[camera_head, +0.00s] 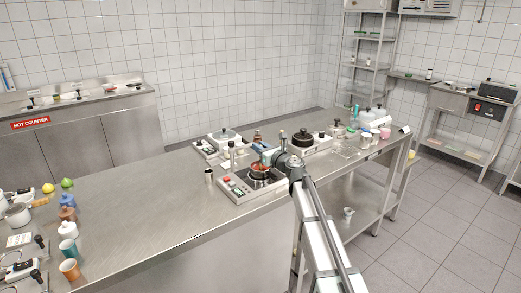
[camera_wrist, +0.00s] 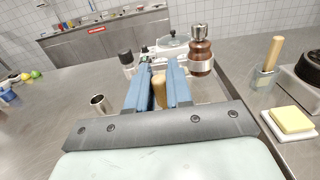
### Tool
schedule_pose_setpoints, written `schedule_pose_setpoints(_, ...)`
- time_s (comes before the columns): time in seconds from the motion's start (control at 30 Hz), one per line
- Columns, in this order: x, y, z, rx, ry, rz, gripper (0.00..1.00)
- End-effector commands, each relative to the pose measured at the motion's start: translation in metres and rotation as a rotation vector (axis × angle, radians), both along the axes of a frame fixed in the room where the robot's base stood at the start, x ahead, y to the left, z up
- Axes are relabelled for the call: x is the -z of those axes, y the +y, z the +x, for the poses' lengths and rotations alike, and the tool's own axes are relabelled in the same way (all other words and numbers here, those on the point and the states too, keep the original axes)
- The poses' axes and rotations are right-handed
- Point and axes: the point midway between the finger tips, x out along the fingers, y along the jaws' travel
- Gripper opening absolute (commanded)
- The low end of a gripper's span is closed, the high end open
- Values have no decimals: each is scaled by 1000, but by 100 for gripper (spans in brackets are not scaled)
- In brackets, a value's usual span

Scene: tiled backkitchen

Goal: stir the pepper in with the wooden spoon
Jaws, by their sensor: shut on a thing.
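My gripper (camera_wrist: 158,78), with blue fingers, is shut on the wooden spoon (camera_wrist: 159,92), whose tan handle shows upright between the fingers. In the head view my gripper (camera_head: 262,149) is directly above a small red pot (camera_head: 259,172) on a hotplate (camera_head: 247,187). The spoon's lower end is hidden or too small to make out, so I cannot tell how deep it sits in the pot. Red and a little green show in the pot, but I cannot pick out pepper. The pot is hidden in the wrist view.
A brown pepper mill (camera_wrist: 201,58), a black-capped shaker (camera_wrist: 127,62) and a metal cup (camera_wrist: 98,104) stand close around. The counter at left (camera_head: 145,195) is clear.

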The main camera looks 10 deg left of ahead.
Motion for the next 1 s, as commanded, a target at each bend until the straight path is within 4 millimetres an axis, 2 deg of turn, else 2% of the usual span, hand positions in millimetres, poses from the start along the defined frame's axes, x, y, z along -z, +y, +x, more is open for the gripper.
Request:
schedule_pose_setpoints(0.6,-38,0,0,0,-1,1,0)
schedule_pose_setpoints(1.0,-39,0,0,0,-1,1,0)
